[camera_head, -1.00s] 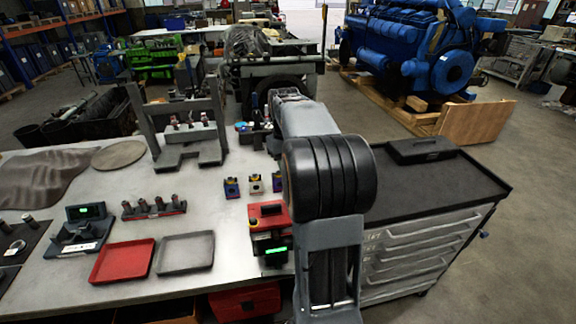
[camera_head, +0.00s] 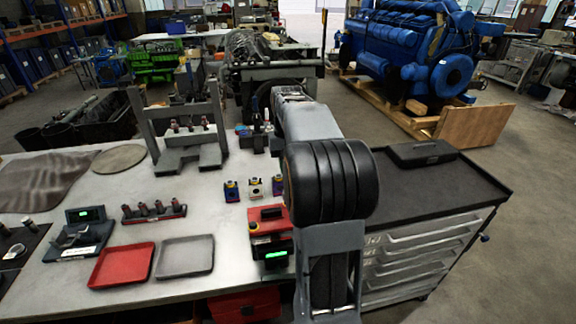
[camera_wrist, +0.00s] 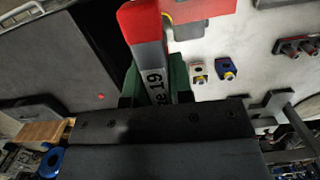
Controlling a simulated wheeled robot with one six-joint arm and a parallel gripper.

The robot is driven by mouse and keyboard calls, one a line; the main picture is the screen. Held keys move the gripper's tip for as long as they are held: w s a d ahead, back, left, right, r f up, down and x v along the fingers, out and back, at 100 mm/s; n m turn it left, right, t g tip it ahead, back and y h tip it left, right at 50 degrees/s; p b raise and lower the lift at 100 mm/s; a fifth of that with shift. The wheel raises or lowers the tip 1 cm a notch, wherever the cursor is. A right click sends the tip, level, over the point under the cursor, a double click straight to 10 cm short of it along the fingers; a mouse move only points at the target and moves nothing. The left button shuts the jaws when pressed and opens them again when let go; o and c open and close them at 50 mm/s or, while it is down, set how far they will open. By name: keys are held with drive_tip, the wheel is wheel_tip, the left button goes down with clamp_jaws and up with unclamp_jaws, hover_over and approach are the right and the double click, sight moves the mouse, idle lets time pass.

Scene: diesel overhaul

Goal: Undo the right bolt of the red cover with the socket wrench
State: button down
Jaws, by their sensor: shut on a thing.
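My gripper (camera_wrist: 155,88) shows in the wrist view, its green finger pads shut around a grey tool with a red end, which I take as the socket wrench (camera_wrist: 150,55). The working end of the wrench cannot be made out. A red block with a dark base, probably the red cover (camera_head: 268,217), stands on the bench left of my arm. A red part at the top of the wrist view (camera_wrist: 205,10) looks like the same block. Its right bolt cannot be made out. My arm hides the gripper in the head view.
Small blue and pale blocks (camera_head: 254,187) stand behind the red block. A red tray (camera_head: 122,264) and a grey tray (camera_head: 185,256) lie to its left, with a socket rack (camera_head: 153,211) behind them. A dark-topped drawer cabinet (camera_head: 430,190) stands to the right.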

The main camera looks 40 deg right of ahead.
drive_tip(key=m, duration=0.7)
drive_tip(key=shift+t+y, duration=0.3)
drive_tip(key=m, duration=0.7)
drive_tip(key=shift+t, duration=0.4)
drive_tip(key=m, duration=0.4)
drive_tip(key=shift+t, duration=0.3)
drive_tip(key=m, duration=0.4)
drive_tip(key=shift+w, duration=0.1)
drive_tip(key=m, duration=0.4)
drive_tip(key=shift+t, duration=0.3)
drive_tip(key=m+h, duration=0.1)
drive_tip(key=m, duration=0.2)
drive_tip(key=shift+m, duration=0.3)
drive_tip(key=shift+w+f, duration=0.1)
